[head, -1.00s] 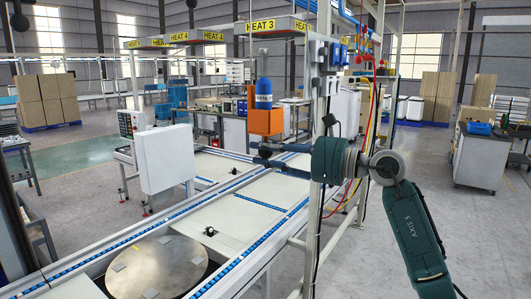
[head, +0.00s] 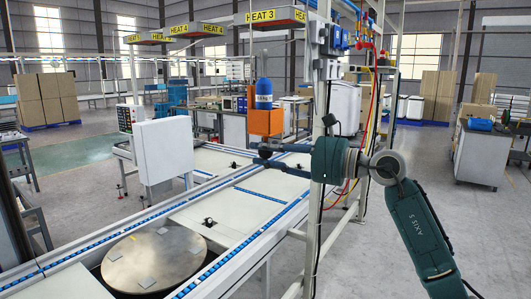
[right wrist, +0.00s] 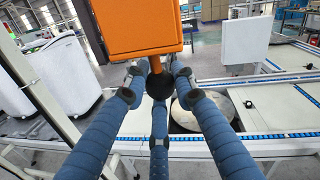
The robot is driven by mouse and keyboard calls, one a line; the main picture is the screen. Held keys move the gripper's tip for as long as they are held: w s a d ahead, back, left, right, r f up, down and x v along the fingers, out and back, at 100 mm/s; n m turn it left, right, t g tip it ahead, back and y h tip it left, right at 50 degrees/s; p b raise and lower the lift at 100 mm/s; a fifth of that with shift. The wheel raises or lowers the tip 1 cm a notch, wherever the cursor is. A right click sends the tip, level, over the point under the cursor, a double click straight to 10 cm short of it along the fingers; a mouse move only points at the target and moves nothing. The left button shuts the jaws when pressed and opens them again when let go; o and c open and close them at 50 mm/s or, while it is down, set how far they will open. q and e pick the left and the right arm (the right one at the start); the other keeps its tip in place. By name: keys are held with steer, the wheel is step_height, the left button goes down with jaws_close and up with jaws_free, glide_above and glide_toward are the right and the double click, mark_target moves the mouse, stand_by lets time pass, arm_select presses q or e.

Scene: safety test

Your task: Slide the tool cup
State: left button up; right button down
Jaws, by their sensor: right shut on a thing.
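An orange box-like holder (head: 265,122), which I take to be the tool cup, has a blue cylinder (head: 264,92) standing up out of its top. A dark round knob (right wrist: 160,85) hangs on a short orange stem under the holder. My right gripper (head: 265,155) is just below the holder, with its blue fingers closed around the knob. In the right wrist view the gripper (right wrist: 158,92) has its fingertips at the knob, and the holder (right wrist: 138,28) fills the upper middle. My left gripper is not in view.
A white panel box (head: 165,150) stands at the conveyor. A round metal plate (head: 153,260) lies in the near line. A white post (head: 318,150) with cables crosses close to my right arm. Open floor (head: 420,170) lies at the right.

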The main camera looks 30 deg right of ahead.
steer(key=c, duration=1.4)
jaws_free()
steer(key=shift+d, duration=0.1)
steer(key=v, duration=1.2)
steer(key=shift+f, duration=0.1)
